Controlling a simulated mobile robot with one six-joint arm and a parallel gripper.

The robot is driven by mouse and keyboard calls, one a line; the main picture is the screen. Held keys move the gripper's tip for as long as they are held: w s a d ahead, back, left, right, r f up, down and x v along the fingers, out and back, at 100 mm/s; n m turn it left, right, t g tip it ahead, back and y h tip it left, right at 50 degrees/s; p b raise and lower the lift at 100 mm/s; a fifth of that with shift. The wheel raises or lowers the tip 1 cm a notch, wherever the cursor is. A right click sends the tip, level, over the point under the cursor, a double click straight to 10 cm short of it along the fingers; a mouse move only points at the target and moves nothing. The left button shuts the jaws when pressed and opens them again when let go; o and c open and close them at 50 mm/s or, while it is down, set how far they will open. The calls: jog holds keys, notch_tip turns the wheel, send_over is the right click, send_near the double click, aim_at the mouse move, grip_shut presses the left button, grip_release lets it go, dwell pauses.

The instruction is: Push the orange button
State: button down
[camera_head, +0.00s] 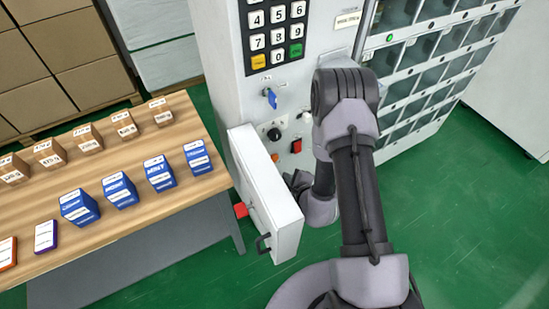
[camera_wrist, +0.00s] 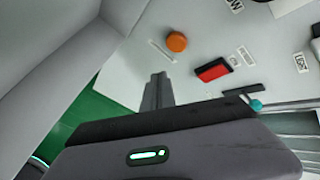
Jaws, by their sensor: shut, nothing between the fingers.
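The round orange button (camera_wrist: 177,42) is on the grey machine panel in the wrist view, upper middle. My gripper (camera_wrist: 155,80) is shut and empty. Its fingertips show below and a little left of the button in that picture, and I see no contact with it. In the head view my gripper (camera_head: 297,181) is low beside the panel, partly hidden by the open door and my arm.
An open machine door (camera_head: 265,190) stands left of my gripper. A red switch (camera_wrist: 212,70) is right of the button. A keypad (camera_head: 275,35), a blue key (camera_head: 270,98) and a black knob (camera_head: 274,134) are higher up. A table (camera_head: 130,215) with boxes stands left.

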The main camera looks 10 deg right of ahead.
jog(key=shift+w+a, duration=0.25)
jog(key=shift+w, duration=0.45)
jog(key=shift+w+a, duration=0.2)
jog(key=shift+w, duration=0.55)
jog(key=shift+w+a, duration=0.25)
jog(key=shift+w, duration=0.45)
jog(key=shift+w, duration=0.1)
jog(key=shift+w+a, duration=0.15)
jog(key=shift+w, duration=0.15)
jog(key=shift+w+a, duration=0.1)
jog(key=shift+w, duration=0.25)
dwell(0.9)
jog(key=shift+s+d, duration=0.25)
jog(key=shift+s, duration=0.5)
jog(key=s, duration=0.1)
jog(key=s+d, duration=0.1)
jog(key=s, duration=0.2)
jog(key=shift+s+d, duration=0.25)
jog(key=shift+s, duration=0.15)
